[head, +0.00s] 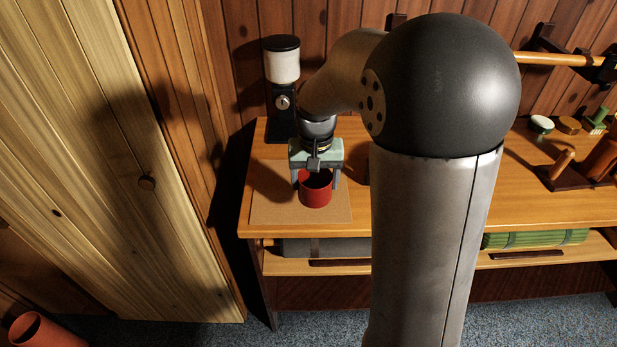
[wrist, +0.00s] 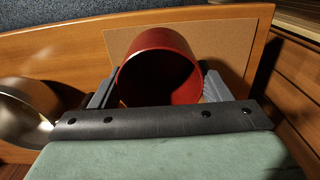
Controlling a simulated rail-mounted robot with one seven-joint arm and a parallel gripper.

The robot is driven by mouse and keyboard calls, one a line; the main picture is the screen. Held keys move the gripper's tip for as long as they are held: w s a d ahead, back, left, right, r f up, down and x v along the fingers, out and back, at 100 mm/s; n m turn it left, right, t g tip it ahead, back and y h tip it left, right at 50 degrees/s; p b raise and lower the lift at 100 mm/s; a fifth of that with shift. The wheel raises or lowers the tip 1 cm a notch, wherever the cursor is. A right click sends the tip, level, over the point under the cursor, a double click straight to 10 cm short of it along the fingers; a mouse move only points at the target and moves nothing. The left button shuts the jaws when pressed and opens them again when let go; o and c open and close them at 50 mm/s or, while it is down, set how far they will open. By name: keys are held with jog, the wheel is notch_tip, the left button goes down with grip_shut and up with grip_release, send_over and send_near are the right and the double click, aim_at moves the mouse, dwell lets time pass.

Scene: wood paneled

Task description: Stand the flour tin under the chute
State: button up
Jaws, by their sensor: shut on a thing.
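A red, open-topped tin (head: 316,190), taken as the flour tin, is upright over the tan mat (head: 270,210) at the table's left end. My gripper (head: 317,178) is shut on it, one finger on each side. In the wrist view the tin (wrist: 158,66) sits between the fingers of my gripper (wrist: 158,90), its dark inside showing. I cannot tell whether its base touches the mat. A black grinder (head: 283,120) with a white hopper (head: 282,66) stands behind the tin, to the left. A silver knob-like part (head: 283,102), perhaps the chute, is on its front.
The wooden table (head: 258,165) has a lower shelf with a grey roll (head: 325,248) and a green roll (head: 535,239). A shiny metal vessel (wrist: 30,105) is left of my gripper in the wrist view. Wooden items (head: 585,165) stand far right. My arm hides the middle table.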

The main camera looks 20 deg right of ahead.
aim_at(312, 181)
jog(key=w+f, duration=0.1)
jog(key=f, duration=0.1)
jog(key=w+f, duration=0.2)
jog(key=shift+w+d+p, duration=0.1)
jog(key=shift+d+p, duration=0.05)
jog(key=shift+p, duration=0.2)
jog(key=shift+f, duration=1.4)
jog(key=shift+f, duration=0.1)
jog(key=shift+f, duration=0.15)
jog(key=o, duration=1)
